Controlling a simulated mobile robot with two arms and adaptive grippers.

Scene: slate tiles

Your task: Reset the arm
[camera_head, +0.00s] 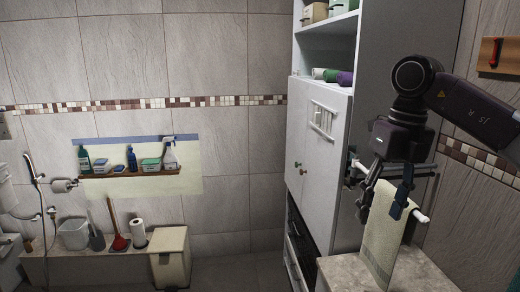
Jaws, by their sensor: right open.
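My right gripper (386,197) hangs from the arm that comes in from the right. Its fingers point down and are apart, in front of a white towel rail (419,216). A pale towel (385,238) hangs over the rail just below and behind the fingers. I cannot tell whether a finger touches the towel. My left gripper is not in view.
A tall white cabinet (321,160) stands left of the arm, with open shelves above. A stone-topped counter (415,272) lies below the towel. A ledge (110,238) at the far left holds a plunger (118,241), a bin and a paper roll. Floor shows at centre.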

